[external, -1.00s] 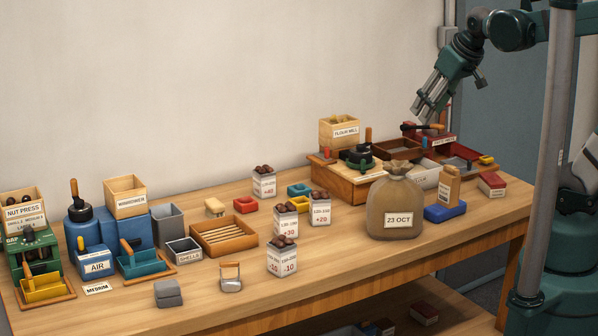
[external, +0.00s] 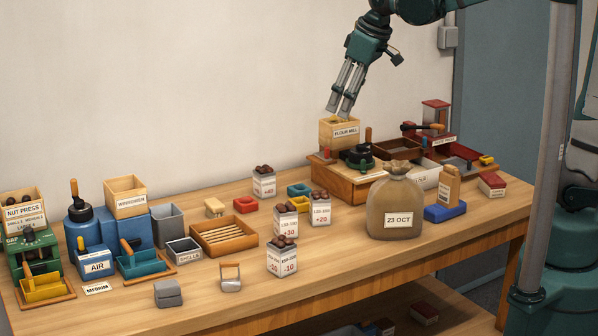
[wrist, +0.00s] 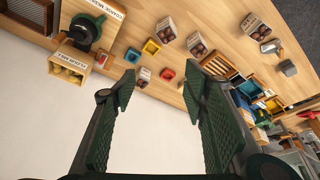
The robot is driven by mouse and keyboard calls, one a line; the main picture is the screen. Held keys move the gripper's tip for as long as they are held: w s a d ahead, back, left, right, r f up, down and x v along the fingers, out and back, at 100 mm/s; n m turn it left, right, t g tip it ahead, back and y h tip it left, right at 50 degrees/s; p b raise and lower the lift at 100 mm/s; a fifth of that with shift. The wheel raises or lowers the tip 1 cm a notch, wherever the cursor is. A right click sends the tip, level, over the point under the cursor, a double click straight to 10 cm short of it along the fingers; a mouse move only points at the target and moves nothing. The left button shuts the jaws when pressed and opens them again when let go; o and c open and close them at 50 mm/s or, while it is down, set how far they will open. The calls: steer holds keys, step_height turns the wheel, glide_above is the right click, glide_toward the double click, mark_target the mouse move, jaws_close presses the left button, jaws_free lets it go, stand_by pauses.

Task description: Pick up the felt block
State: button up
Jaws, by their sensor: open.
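A small grey block (external: 168,293), which looks like the felt block, lies on the front left part of the table in the external view. My gripper (external: 340,110) is open and empty, pointing down at the back of the table. It appears just over the flour mill box in the external view, far to the right of the grey block.
A grey tool with a wooden handle (external: 231,278) stands right of the block, and a MEDIUM card (external: 97,289) lies to its left. Several chestnut boxes, including the -10 box (external: 282,259), a slatted wooden tray (external: 224,250) and the 23 OCT sack (external: 397,204) stand between.

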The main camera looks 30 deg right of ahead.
steer(key=w+a+f+n+g, duration=0.1)
steer(key=a, duration=0.7)
steer(key=w+a+f+n, duration=0.2)
steer(key=a, duration=0.6)
steer(key=n+g+h+p, duration=0.2)
steer(key=n+g, duration=0.1)
steer(key=n, duration=0.3)
glide_above(166, 284)
step_height(166, 284, down, 21)
steer(key=shift+d+r, duration=0.1)
steer(key=shift+r, duration=0.05)
steer(key=shift+s+n, duration=0.1)
steer(key=shift+n, duration=0.2)
steer(key=shift+f, duration=1.4)
